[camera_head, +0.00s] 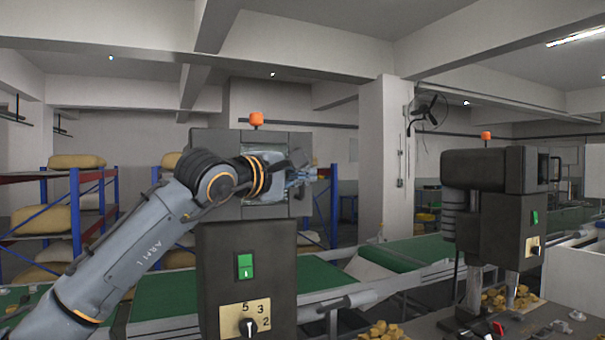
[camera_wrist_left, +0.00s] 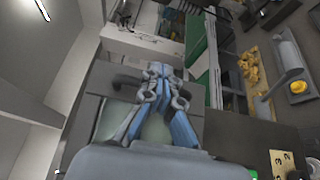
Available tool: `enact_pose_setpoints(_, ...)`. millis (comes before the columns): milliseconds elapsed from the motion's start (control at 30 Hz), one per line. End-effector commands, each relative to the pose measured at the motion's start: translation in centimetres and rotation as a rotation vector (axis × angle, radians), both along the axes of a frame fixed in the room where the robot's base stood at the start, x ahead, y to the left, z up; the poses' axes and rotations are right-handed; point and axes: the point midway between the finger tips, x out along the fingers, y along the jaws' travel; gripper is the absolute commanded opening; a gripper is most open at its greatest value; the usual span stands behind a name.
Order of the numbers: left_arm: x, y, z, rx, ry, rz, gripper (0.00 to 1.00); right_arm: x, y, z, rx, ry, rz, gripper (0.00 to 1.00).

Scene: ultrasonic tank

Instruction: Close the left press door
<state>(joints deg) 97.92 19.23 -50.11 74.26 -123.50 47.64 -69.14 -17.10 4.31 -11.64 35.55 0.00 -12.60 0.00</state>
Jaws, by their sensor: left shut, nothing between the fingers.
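The left press (camera_head: 215,235) is a dark grey machine with an orange beacon on top, a green switch and a numbered dial. A door panel with a pale window (camera_head: 262,210) shows on its upper part, partly hidden by my left arm. The panel and window also show in the wrist view (camera_wrist_left: 112,120). My left gripper (camera_head: 308,175) is shut and empty in front of the upper right of the press. Its fingertips also show in the wrist view (camera_wrist_left: 160,70). I cannot tell whether they touch the door or how far it stands open. My right gripper is not in view.
A second press (camera_head: 500,200) stands at the right. A green conveyor (camera_head: 165,295) runs behind the left press. Brown pieces (camera_head: 382,330) lie on the bench in front. Blue and red racks with sacks (camera_head: 45,220) stand at the back left.

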Motion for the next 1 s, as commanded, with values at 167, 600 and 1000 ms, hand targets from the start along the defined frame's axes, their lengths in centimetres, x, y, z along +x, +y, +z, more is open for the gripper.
enact_pose_setpoints(167, 0.8, 0.1, 0.1, -0.001, -0.001, -0.001, 0.00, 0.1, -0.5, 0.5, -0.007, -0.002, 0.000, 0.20)
enact_pose_setpoints(600, 1.3, 0.2, 0.0, -0.001, -0.001, -0.002, 0.00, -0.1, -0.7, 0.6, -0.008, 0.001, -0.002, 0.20)
enact_pose_setpoints(1000, 1.0, 0.4, -0.1, -0.001, -0.001, -0.003, 0.00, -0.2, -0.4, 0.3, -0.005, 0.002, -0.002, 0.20)
